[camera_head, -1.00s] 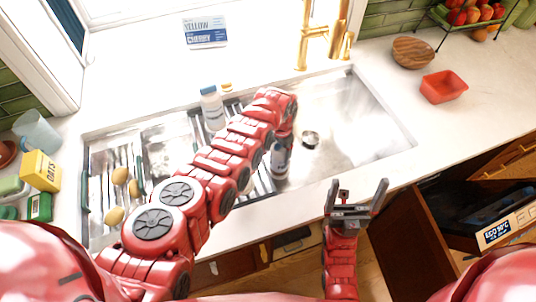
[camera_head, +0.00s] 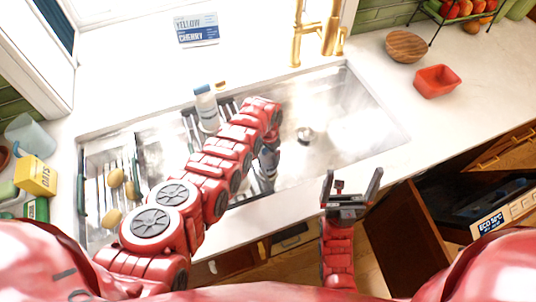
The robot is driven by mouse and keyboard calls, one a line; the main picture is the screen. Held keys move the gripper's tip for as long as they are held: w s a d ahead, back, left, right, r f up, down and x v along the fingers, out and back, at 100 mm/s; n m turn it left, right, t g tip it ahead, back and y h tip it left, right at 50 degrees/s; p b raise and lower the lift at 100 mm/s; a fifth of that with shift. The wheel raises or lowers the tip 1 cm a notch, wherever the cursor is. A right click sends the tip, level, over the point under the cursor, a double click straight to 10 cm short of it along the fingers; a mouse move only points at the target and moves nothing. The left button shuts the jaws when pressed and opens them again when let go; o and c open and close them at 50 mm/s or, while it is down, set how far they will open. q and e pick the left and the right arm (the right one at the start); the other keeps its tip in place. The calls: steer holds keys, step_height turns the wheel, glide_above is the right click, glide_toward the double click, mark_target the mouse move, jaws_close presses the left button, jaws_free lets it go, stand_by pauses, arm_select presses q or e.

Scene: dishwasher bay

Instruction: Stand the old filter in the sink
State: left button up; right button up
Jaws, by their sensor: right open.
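The steel sink (camera_head: 345,120) spans the middle of the head view, its right basin empty apart from the drain. My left arm reaches over the sink from the left. My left gripper (camera_head: 267,172) points down into the sink and is mostly hidden by its own wrist; its jaws are unclear. A grey-blue shape is at it, too blurred to tell whether it is the old filter. A white cylinder with a blue cap (camera_head: 206,110) stands upright behind my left arm. My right gripper (camera_head: 352,180) is open and empty in front of the counter edge.
Yellowish sponges or potatoes (camera_head: 116,178) lie in the left basin's rack. An oats box (camera_head: 36,176) stands at the left. A red bowl (camera_head: 437,81) and wooden bowl (camera_head: 406,46) are at the right. A gold faucet (camera_head: 318,38) stands behind. An open dishwasher (camera_head: 490,218) is at lower right.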

arm_select(q)
steer(key=shift+o, duration=0.2)
steer(key=shift+d, duration=0.15)
steer(key=shift+r+p, duration=0.3)
steer(key=shift+r, duration=0.1)
step_height(320, 180, up, 3)
steer(key=shift+w+f+p, duration=0.1)
steer(key=shift+f+p, duration=0.05)
steer(key=shift+p, duration=0.35)
steer(key=shift+r, duration=0.4)
step_height(320, 180, up, 8)
steer(key=b, duration=0.2)
steer(key=shift+b, duration=0.35)
